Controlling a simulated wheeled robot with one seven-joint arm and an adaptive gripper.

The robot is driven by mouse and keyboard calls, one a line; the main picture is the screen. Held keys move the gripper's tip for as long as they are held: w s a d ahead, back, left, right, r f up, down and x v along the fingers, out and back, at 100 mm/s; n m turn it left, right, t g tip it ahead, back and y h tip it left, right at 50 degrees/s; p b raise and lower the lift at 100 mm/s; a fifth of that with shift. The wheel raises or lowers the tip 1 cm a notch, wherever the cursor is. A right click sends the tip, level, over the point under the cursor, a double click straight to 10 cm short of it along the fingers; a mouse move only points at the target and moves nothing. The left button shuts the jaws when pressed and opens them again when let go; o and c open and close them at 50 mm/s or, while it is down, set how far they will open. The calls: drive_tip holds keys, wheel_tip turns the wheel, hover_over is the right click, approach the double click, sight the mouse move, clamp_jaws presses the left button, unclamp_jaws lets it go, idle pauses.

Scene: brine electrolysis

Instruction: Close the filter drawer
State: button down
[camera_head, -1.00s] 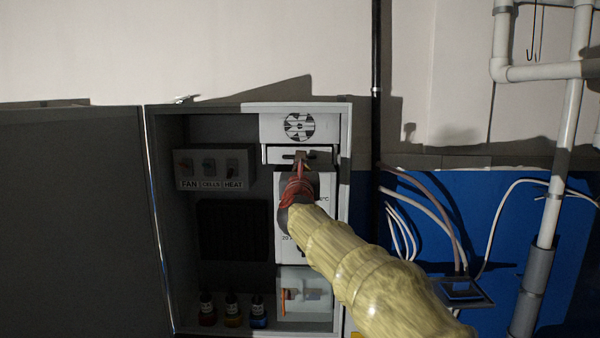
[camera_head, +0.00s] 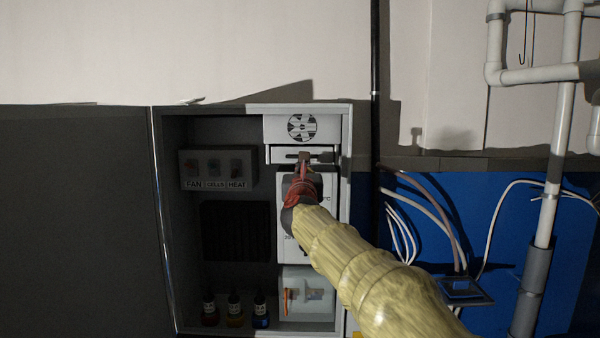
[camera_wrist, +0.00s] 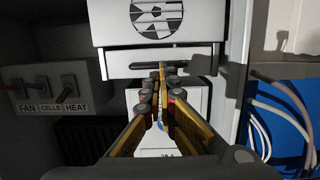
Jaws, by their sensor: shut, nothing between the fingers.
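The filter drawer (camera_head: 322,154) is a white front with a dark handle slot, just under the fan panel (camera_head: 301,128) in the open cabinet. It also shows in the wrist view (camera_wrist: 200,62), below the round fan grille. My gripper (camera_head: 303,160) is shut and empty, with its fingertips at the drawer front near the dark handle. In the wrist view my fingertips (camera_wrist: 158,72) meet just below the dark handle bar; I cannot tell whether they touch it. My gripper hides part of the drawer's lower edge and the white unit (camera_head: 322,225) below it.
A switch box (camera_head: 218,169) labelled FAN, CELLS and HEAT is left of the drawer. Small bottles (camera_head: 235,310) stand at the cabinet's bottom. The open cabinet door (camera_head: 75,220) is at left. Pipes (camera_head: 545,200) and loose cables (camera_head: 420,205) are at right.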

drive_tip(key=s+f+b, duration=0.2)
drive_tip(key=s, duration=0.8)
drive_tip(key=s+a+f+n+g+y, duration=0.1)
drive_tip(key=a+f+n+g+y, duration=0.35)
drive_tip(key=a+f+n, duration=0.75)
drive_tip(key=s+d+f+n+g+y+b, duration=0.2)
drive_tip(key=s+d+f+n+g, duration=0.15)
drive_tip(key=s+f+n, duration=0.8)
drive_tip(key=s+d+f+n+g+h+b, duration=0.3)
drive_tip(key=s+d+f+n+b, duration=0.2)
drive_tip(key=s+d+f, duration=0.8)
drive_tip(key=s+d+f+n+g+h+b, duration=0.3)
drive_tip(key=s+d+f+n, duration=0.4)
drive_tip(key=s+d+f, duration=0.6)
drive_tip(key=shift+s+f+n+g+b, duration=0.35)
drive_tip(key=shift+s+f+b, duration=0.65)
drive_tip(key=shift+s, duration=1.6)
